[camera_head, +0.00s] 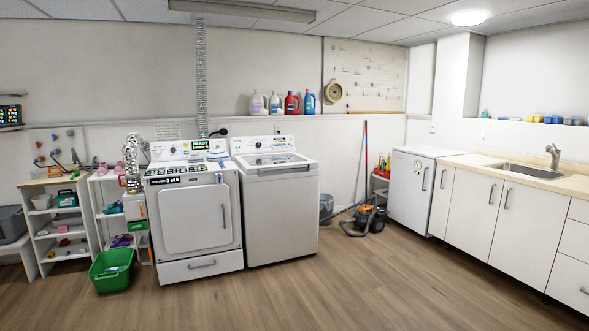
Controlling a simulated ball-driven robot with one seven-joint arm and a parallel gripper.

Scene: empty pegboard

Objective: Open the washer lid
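The white top-load washer (283,213) stands against the back wall, right of the dryer. Its lid (278,162) is on top and appears shut, with a dark glass-like panel and a grey front edge. The control panel with a dial (278,142) rises behind the lid. My gripper is not in view.
A white front-load dryer (194,219) adjoins the washer on the left. A green bin (111,272) sits on the floor at left. A vacuum cleaner (371,217) and grey bucket (326,206) stand right of the washer. The wooden floor (345,285) in front is clear.

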